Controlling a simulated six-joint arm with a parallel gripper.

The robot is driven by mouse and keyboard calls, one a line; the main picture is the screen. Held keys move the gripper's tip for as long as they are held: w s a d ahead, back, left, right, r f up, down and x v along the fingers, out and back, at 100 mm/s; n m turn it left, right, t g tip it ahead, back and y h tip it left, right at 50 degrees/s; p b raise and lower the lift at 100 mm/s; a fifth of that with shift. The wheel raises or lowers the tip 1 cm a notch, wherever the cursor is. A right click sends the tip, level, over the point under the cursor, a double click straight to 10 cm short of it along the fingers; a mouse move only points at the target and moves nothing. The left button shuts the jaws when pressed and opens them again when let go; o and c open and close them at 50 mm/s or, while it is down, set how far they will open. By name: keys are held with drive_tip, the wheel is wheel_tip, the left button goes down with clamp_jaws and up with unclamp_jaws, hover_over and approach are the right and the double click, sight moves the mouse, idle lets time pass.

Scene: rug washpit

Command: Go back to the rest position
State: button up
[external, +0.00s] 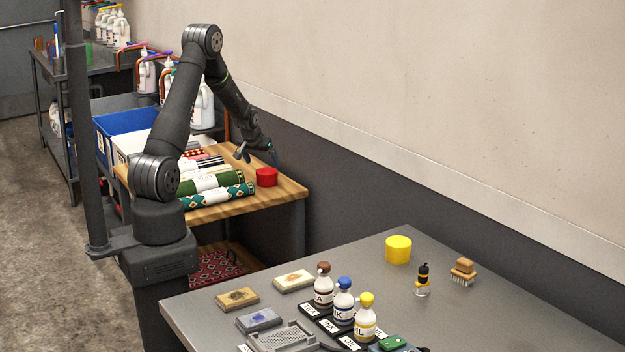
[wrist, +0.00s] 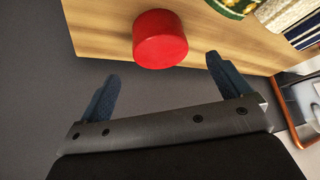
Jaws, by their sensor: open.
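My gripper (external: 256,150) is at the end of my arm, above the far right edge of the wooden table. In the wrist view my gripper (wrist: 160,82) has its two blue fingers wide apart, with nothing between them. A red cylinder (external: 266,177) stands on the wooden table just below and in front of the gripper. The red cylinder (wrist: 160,38) shows beyond the fingertips in the wrist view, apart from both fingers.
Rolled rugs (external: 215,196) lie on the wooden table (external: 285,190) beside the red cylinder. Behind are a blue bin (external: 130,122) and bottles. The grey table (external: 210,325) in front holds a yellow cylinder (external: 398,250), brushes and several small bottles. The wall is close on the right.

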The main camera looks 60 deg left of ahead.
sight(266, 171)
drive_tip(key=x, duration=0.8)
drive_tip(key=shift+f, duration=0.2)
drive_tip(key=shift+r, duration=0.1)
drive_tip(key=shift+r, duration=0.1)
drive_tip(key=v, duration=1.2)
drive_tip(key=x, duration=1.2)
drive_tip(key=shift+w, duration=0.1)
drive_tip(key=r, duration=0.2)
drive_tip(key=d+r, duration=0.1)
drive_tip(key=r, duration=0.1)
drive_tip(key=shift+r, duration=0.3)
drive_tip(key=w+d+r+m+h, duration=0.1)
drive_tip(key=d+r, duration=0.4)
drive_tip(key=d, duration=1.3)
drive_tip(key=w+d+r+m+h, duration=0.1)
drive_tip(key=d+r, duration=0.4)
drive_tip(key=d, duration=1.4)
drive_tip(key=w+d+r+m+t+h, duration=0.1)
drive_tip(key=d+r+m, duration=0.4)
drive_tip(key=d, duration=1.3)
drive_tip(key=shift+w+d, duration=0.3)
drive_tip(key=shift+w, duration=0.6)
